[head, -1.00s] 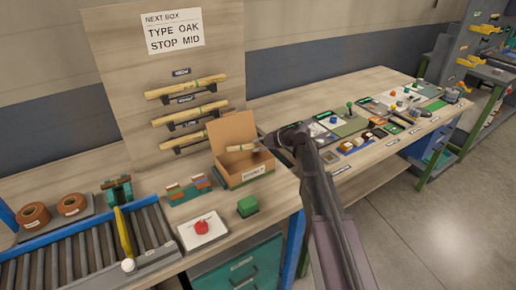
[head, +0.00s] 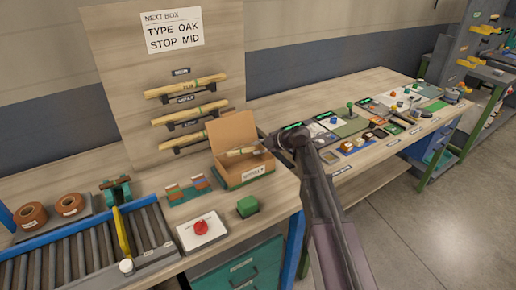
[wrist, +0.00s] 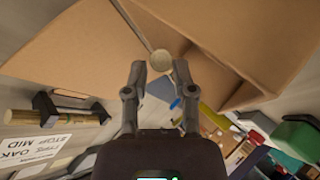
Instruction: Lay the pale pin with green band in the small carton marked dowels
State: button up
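The pale pin (head: 238,152) lies level at the mouth of the small open carton (head: 256,173), in front of its raised back flap. In the wrist view the pin (wrist: 160,62) shows end-on as a pale disc between my fingertips. My gripper (head: 264,146) reaches in from the right over the carton and appears shut on the pin; it also shows in the wrist view (wrist: 160,72). The carton (wrist: 90,40) fills the top of that view. The carton's label is too small to read, and I cannot make out the green band clearly. Whether the pin touches the carton floor is hidden.
A backboard (head: 125,75) behind the carton holds several wooden rods on brackets. A green block (head: 247,206) and a white box with a red button (head: 202,230) stand in front. A roller conveyor (head: 85,255) is at left. The bench at right carries many small items.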

jog(key=shift+o, duration=1.2)
jog(key=shift+r, duration=0.15)
jog(key=p+v, duration=0.7)
jog(key=v, duration=0.5)
jog(key=shift+r, duration=0.55)
jog(key=shift+s, duration=0.15)
